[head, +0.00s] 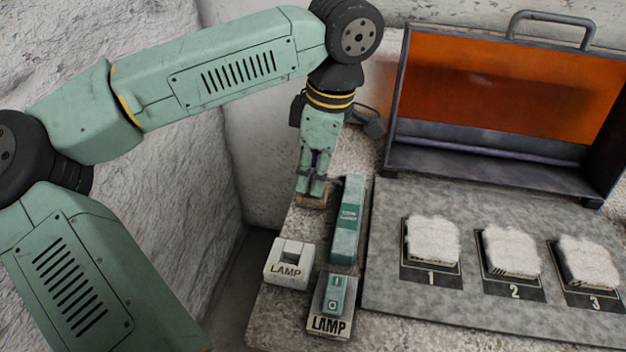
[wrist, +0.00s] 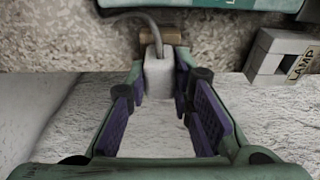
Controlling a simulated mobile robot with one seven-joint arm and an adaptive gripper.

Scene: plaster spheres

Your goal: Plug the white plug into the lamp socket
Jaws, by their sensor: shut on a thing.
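The white plug (wrist: 158,76) is between the fingertips of my gripper (wrist: 160,84) in the wrist view, with a grey cable (wrist: 146,18) running from its far end. My gripper (head: 312,186) is shut on it and points down in the head view, behind and slightly right of the lamp socket. The plug cannot be made out clearly in the head view. The white lamp socket (head: 287,264), labelled LAMP, stands at the table's left front with a dark opening on top. It also shows at the right of the wrist view (wrist: 268,64), apart from the plug.
A small brown block (head: 311,201) lies below my gripper. A teal lamp (head: 346,240) lies just right of it, with a LAMP switch (head: 332,306) in front. A grey board (head: 390,290) with several numbered white-topped pieces and an orange-windowed case (head: 500,85) fill the right.

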